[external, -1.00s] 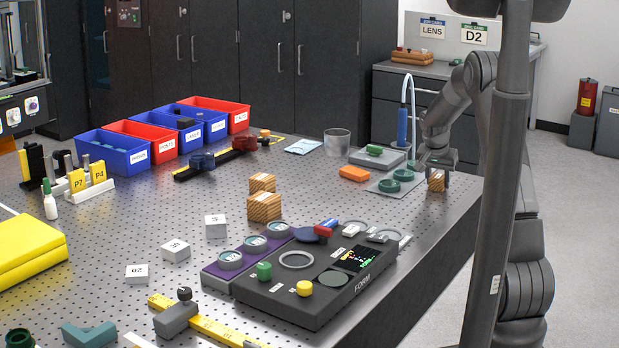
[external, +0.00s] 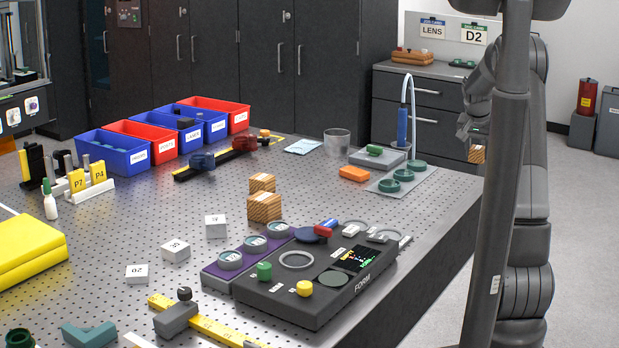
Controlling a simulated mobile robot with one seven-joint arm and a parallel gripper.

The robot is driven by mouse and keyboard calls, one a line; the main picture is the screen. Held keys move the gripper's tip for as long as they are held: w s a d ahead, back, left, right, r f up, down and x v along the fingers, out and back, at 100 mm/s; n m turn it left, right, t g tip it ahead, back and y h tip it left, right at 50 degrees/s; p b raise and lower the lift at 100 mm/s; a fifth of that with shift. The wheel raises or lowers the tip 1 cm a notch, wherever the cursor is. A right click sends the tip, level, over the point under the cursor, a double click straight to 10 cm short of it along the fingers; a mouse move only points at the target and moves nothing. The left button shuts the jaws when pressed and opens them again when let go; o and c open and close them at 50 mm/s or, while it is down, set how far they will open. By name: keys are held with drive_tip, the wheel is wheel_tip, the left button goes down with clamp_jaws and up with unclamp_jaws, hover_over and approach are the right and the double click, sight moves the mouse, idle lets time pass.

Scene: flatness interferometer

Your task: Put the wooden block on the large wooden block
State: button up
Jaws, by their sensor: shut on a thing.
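A small wooden block (external: 477,154) shows at the right, beside my dark arm column, which may cover part of it. My gripper (external: 474,132) is above it and shut on it, past the right edge of the table. Two more wooden blocks are stacked near the middle of the table. The large wooden block (external: 264,208) is at the bottom, with a smaller wooden block (external: 262,183) on top of it. My gripper is far to the right of this stack. The fingertips are small and hard to make out.
Right of the stack are an orange block (external: 354,174), a grey plate with green rings (external: 403,180), and a blue tool on a stand (external: 402,126). A glass beaker (external: 337,142) stands behind. In front are a dark FORM panel (external: 318,312) and white numbered blocks (external: 175,250).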

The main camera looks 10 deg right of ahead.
drive_tip(key=shift+s+d+r, duration=0.15)
drive_tip(key=shift+s+d, duration=0.1)
drive_tip(key=w+a+r+n+y, duration=0.15)
drive_tip(key=a+n, duration=0.35)
drive_tip(key=a, duration=0.8)
drive_tip(key=w+a+r+n+y, duration=0.1)
drive_tip(key=w+a+n+y, duration=0.2)
drive_tip(key=a, duration=1.1)
drive_tip(key=s+a+r+n, duration=0.1)
drive_tip(key=s+a+n, duration=0.15)
drive_tip(key=a, duration=0.45)
drive_tip(key=s+a+r+n+y, duration=0.1)
drive_tip(key=a+n, duration=0.2)
drive_tip(key=a, duration=0.4)
drive_tip(key=s+a+r+n, duration=0.2)
drive_tip(key=a+n, duration=0.1)
drive_tip(key=a, duration=0.4)
approach(259, 195)
drive_tip(key=shift+w+a+f+y, duration=0.25)
drive_tip(key=shift+w+f, duration=0.2)
drive_tip(key=shift+w, duration=0.3)
drive_tip(key=shift+a+f, duration=0.3)
drive_tip(key=shift+a, duration=0.1)
drive_tip(key=shift+f, duration=2)
drive_tip(key=shift+f, duration=0.1)
